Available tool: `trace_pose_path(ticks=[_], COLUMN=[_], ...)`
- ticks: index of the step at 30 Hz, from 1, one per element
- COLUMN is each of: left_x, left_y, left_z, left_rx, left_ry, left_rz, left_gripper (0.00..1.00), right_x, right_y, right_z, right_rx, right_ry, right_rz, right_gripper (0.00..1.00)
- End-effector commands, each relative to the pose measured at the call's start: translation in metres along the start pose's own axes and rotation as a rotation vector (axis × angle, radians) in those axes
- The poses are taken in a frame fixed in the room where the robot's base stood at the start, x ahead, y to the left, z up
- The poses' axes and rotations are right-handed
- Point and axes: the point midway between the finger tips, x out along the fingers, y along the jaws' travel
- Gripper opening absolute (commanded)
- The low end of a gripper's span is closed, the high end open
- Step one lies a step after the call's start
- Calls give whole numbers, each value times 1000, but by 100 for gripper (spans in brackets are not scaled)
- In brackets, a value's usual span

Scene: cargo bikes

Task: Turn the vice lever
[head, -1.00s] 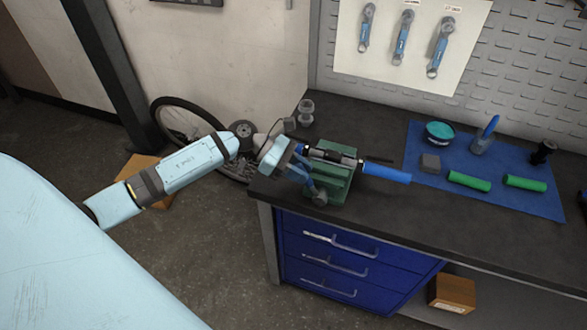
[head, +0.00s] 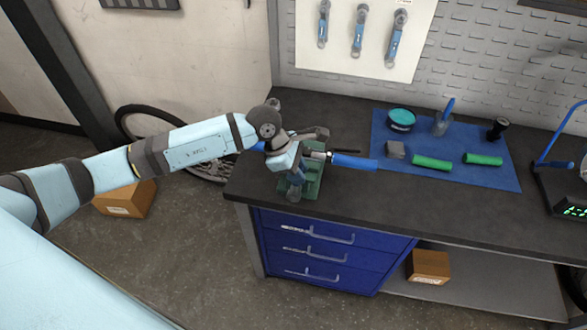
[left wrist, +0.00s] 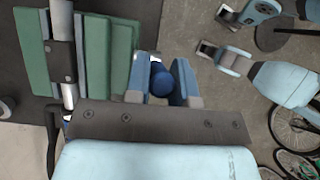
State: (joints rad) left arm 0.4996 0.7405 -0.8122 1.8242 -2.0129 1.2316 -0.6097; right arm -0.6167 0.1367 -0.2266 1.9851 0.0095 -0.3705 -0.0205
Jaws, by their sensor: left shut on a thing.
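The green vice (head: 314,182) stands on the bench's near left corner, partly hidden by my left gripper (head: 294,180). A bar with a blue grip (head: 352,161) sticks out to its right. In the left wrist view the vice's green jaws (left wrist: 120,55) are left of my left gripper (left wrist: 163,78), with a pale rod across them. My left gripper's two blue fingers are shut on a dark-blue cylinder, seemingly the vice lever (left wrist: 161,82), beside the jaws. The rest of the lever is hidden.
A blue mat (head: 460,175) holds green cylinders, a teal tub (head: 401,119) and small tools. Wrenches (head: 360,30) hang above. Blue drawers (head: 318,248) are under the bench. A bicycle wheel (head: 207,168) stands behind my left arm; a box (head: 125,198) is on the floor.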

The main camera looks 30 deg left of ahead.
Motion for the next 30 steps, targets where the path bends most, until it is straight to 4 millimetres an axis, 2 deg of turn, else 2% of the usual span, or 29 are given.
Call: trace_pose_path(ticks=[14, 15, 18, 26, 30], left_x=[3, 3, 2, 1, -8], left_y=[-1, -2, -1, -1, 0], left_z=[4, 4, 3, 2, 2], left_rx=[5, 5, 5, 3, 3], left_ry=[11, 11, 11, 13, 13], left_rz=[-2, -2, -2, -1, 2], left_gripper=[0, 27, 48, 48, 48], right_x=[-1, -1, -1, -1, 1], right_y=[-1, -1, -2, -2, -2], right_z=[-4, -4, -4, -3, 0], right_rx=[1, 1, 2, 2, 2], right_ry=[7, 7, 7, 4, 3], right_rz=[-2, -2, -3, -3, -3], right_gripper=[43, 43, 43, 43, 43])
